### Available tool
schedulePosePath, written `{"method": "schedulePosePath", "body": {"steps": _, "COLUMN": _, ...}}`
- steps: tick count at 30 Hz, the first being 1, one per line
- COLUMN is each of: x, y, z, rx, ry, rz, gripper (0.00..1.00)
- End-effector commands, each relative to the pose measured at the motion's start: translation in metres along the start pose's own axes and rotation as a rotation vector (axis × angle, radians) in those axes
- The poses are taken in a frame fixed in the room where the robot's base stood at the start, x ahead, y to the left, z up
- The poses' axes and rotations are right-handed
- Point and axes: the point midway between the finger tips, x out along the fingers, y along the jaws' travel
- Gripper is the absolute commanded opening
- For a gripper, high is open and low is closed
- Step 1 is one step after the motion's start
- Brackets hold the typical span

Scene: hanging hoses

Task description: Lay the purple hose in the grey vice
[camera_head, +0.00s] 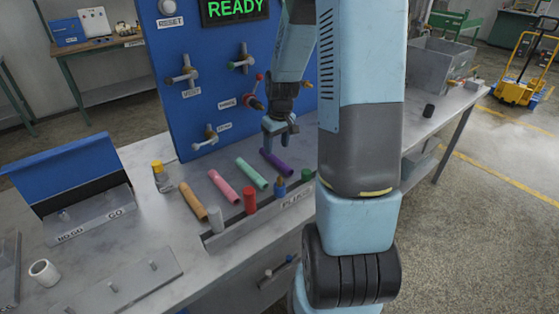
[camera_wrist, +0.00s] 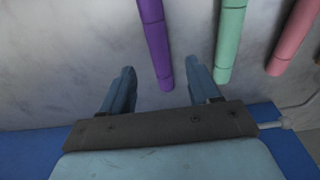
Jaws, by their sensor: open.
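The purple hose (camera_head: 276,163) lies on the grey bench top, at the right end of a row of short coloured hoses. In the wrist view the purple hose (camera_wrist: 154,42) runs down from the top edge, and its near end shows between my two fingers. My gripper (camera_head: 279,140) is open and empty, pointing down over the bench at the hose's far end; its fingers also show in the wrist view (camera_wrist: 160,74). Whether the fingers are level with the hose or above it, I cannot tell. I cannot make out the grey vice for certain; my arm hides part of the bench.
Green (camera_head: 252,173), pink (camera_head: 223,187) and orange (camera_head: 193,201) hoses lie to the left. A labelled rack (camera_head: 262,222) with several upright cylinders stands in front. A blue panel (camera_head: 205,95) with valves rises close behind my gripper. A grey bin (camera_head: 440,65) stands at the back right.

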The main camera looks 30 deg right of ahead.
Motion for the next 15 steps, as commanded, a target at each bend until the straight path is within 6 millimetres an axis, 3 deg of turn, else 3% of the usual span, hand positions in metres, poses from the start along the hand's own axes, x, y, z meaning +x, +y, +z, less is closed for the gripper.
{"method": "schedulePosePath", "body": {"steps": 10, "x": 0.021, "y": 0.000, "z": 0.000, "rx": 0.000, "ry": -0.002, "rz": -0.002, "gripper": 0.61}}
{"method": "schedulePosePath", "body": {"steps": 15, "x": 0.042, "y": 0.001, "z": -0.001, "rx": 0.001, "ry": -0.003, "rz": -0.002, "gripper": 0.61}}
